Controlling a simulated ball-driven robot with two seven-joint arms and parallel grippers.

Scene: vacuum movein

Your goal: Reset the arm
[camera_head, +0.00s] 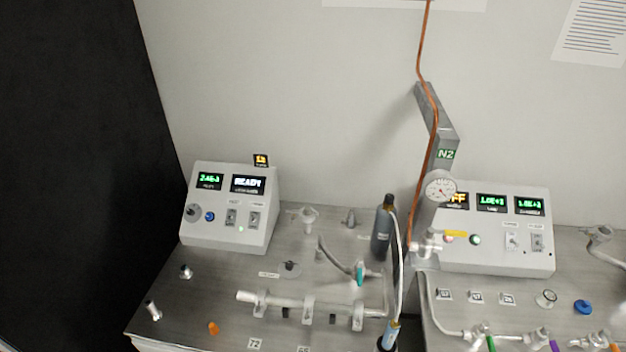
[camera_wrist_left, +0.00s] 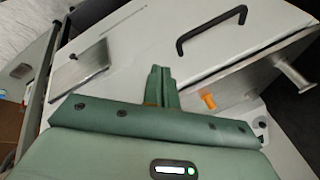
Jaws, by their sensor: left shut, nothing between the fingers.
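My left gripper (camera_wrist_left: 162,72) shows in the left wrist view as a green body with its two fingers together. Nothing is held between them. It is in front of a white surface with a black bar handle (camera_wrist_left: 211,30), and I cannot tell how far apart they are. Neither of my arms shows in the head view. My right gripper is in neither view.
The head view shows a steel bench (camera_head: 225,290) with a left control box (camera_head: 230,207), a right control box (camera_head: 495,228), a dark bottle (camera_head: 382,235), a horizontal glass tube (camera_head: 310,302) and an N2 column (camera_head: 440,135). A small orange part (camera_wrist_left: 207,100) shows in the wrist view.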

